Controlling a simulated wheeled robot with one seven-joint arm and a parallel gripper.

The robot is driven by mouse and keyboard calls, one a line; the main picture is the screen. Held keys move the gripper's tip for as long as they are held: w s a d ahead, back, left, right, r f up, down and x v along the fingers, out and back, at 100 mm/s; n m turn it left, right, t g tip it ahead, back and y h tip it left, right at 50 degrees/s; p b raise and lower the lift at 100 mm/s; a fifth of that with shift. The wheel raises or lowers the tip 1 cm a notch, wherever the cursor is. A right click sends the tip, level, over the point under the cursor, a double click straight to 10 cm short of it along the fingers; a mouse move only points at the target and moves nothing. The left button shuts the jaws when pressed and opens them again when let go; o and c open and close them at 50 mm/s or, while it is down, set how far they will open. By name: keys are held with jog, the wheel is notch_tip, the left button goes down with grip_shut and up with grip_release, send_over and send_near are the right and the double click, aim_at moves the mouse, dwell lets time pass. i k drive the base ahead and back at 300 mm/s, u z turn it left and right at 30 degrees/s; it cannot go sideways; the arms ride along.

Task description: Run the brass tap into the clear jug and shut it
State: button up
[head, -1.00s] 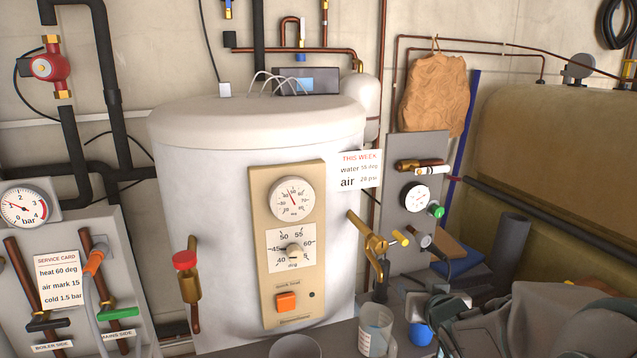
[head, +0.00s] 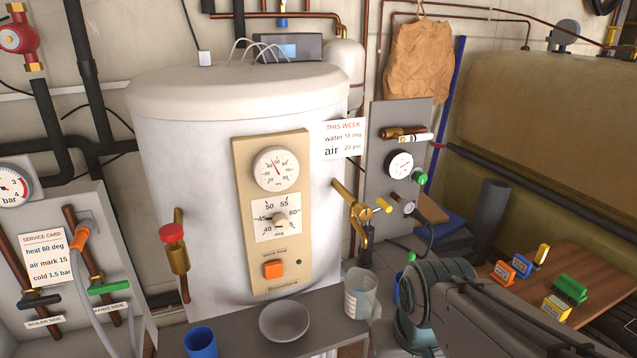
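The brass tap (head: 352,202) sticks out from the right side of the white tank, with a short yellow lever (head: 383,205) at its right. A dark piece hangs below the tap body. The clear jug (head: 358,296) stands upright on the grey shelf below the tap, with markings on its side. I cannot tell whether it holds water, and no stream shows clearly. My grey arm fills the lower right, just right of the jug. My gripper's fingers do not show.
The white tank (head: 190,115) rises behind. A red-topped valve (head: 174,255) is on its left.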

aim_at(362, 212)
jog(key=k, duration=0.5)
jog(key=u, duration=1.1)
jog(key=i, duration=1.05)
jog(key=z, duration=1.7)
